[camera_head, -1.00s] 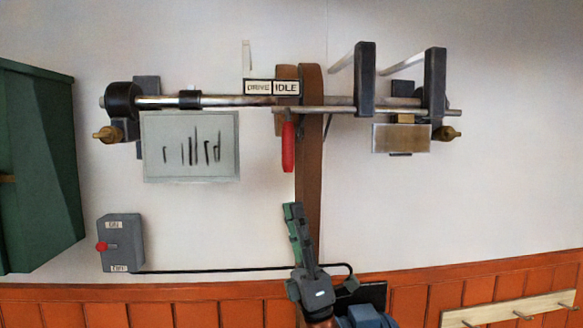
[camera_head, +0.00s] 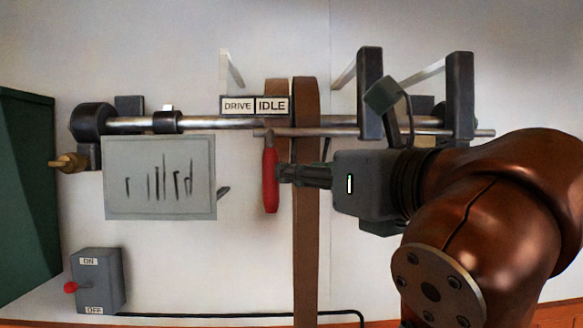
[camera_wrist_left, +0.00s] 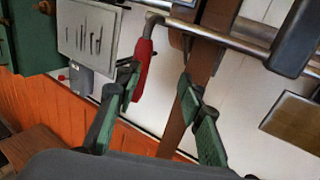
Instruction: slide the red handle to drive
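The red handle (camera_head: 271,180) hangs upright from a rod (camera_head: 310,133) under the IDLE half of the DRIVE/IDLE label (camera_head: 255,105). My left gripper (camera_head: 283,173) is at its right side, its arm reaching in from the right of the head view. In the left wrist view the red handle (camera_wrist_left: 143,70) is close to the left finger, which overlaps its lower part. The two fingers of the left gripper (camera_wrist_left: 160,85) are well apart, with nothing gripped between them. Whether a finger touches the handle I cannot tell. My right gripper is not in view.
A brown belt (camera_head: 306,230) runs vertically behind my fingers. A grey plate (camera_head: 160,205) hangs left of the handle. Grey posts (camera_head: 371,60) stand close above my wrist. A switch box (camera_head: 97,280) with a red knob is at lower left.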

